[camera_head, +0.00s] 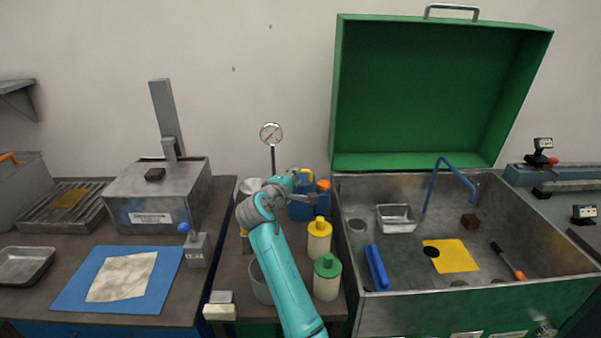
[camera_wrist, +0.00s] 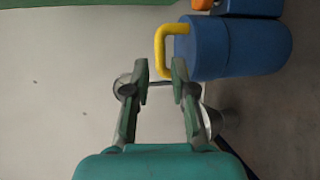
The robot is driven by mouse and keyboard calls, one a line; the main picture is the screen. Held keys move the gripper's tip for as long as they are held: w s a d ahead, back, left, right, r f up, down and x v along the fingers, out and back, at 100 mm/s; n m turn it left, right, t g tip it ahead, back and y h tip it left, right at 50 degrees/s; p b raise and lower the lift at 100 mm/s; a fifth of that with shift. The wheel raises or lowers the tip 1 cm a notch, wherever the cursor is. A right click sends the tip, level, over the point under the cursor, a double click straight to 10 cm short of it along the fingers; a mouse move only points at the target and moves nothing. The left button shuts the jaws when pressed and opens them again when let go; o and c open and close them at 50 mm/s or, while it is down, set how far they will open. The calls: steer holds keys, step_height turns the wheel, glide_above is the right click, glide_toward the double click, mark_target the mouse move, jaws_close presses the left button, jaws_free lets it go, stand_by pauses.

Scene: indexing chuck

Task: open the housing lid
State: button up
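A grey metal housing (camera_head: 150,212) with a white label on its front stands on the left bench. Its flat top lid (camera_head: 183,171) looks closed and carries a small black knob (camera_head: 155,174). A tall grey post rises behind it. My gripper (camera_wrist: 160,72) is open, with nothing between its fingers. In the head view my arm reaches up over the middle bench, well to the right of the housing, near a blue container (camera_head: 302,208) with a yellow handle. The container also shows beyond the fingers in the wrist view (camera_wrist: 240,46). The housing is not visible in the wrist view.
A dial gauge (camera_head: 271,133) on a stem stands behind my arm. A yellow-capped bottle (camera_head: 319,240) and a green-capped bottle (camera_head: 327,278) stand right of it. A grey block with a blue ball (camera_head: 197,248) sits before the housing. A green-lidded basin (camera_head: 350,185) stands open at right.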

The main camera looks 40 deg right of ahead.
mark_target(302, 172)
steer(key=x, duration=0.5)
steer(key=shift+w+d, duration=0.2)
steer(key=shift+d, duration=0.15)
jaws_close()
